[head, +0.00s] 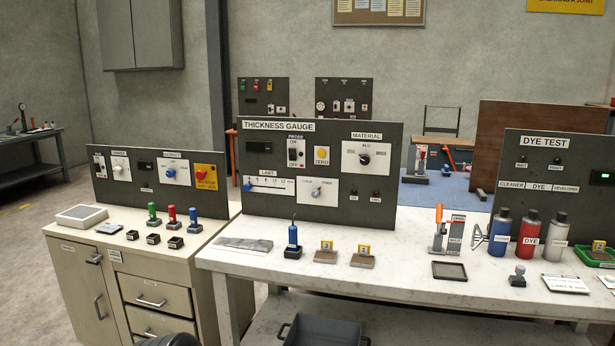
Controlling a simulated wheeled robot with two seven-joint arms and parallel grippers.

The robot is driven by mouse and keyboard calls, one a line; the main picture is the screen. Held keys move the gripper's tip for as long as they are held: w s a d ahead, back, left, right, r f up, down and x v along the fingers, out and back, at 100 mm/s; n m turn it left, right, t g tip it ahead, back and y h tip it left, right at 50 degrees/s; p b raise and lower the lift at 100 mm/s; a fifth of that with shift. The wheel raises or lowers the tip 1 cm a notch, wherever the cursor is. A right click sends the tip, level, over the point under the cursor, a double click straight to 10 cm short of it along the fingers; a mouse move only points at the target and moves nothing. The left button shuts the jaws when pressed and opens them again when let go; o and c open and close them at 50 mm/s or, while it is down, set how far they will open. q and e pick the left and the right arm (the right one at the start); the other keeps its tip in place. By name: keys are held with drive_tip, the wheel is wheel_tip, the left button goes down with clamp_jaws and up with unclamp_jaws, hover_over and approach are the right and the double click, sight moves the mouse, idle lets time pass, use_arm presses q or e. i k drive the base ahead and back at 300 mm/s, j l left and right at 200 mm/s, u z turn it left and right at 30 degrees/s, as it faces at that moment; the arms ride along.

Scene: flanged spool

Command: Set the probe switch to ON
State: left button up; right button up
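The probe switch (293,153) sits on the dark thickness gauge panel (230,176), under a PROBE label. It has a white plate with ON at the top and OFF at the bottom. Its dark lever is too small to tell which way it is set. A blue probe (293,236) stands upright in a dark holder on the white bench in front of the panel. Neither of my grippers shows in the head view.
The white bench (420,283) holds labelled blocks (325,254), a clamp tool (438,232), a dark tray (449,271) and bottles (528,235). A yellow ZERO button (321,154) and MATERIAL dial (365,158) are right of the switch. A cabinet (130,285) adjoins at left.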

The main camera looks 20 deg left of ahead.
sight(292, 152)
drive_tip(key=i+j+z, duration=0.45)
drive_tip(key=j, duration=0.3)
drive_tip(key=i+j+z, duration=0.2)
drive_tip(key=j, duration=0.25)
drive_tip(key=i+l, duration=0.05)
drive_tip(key=i, duration=0.05)
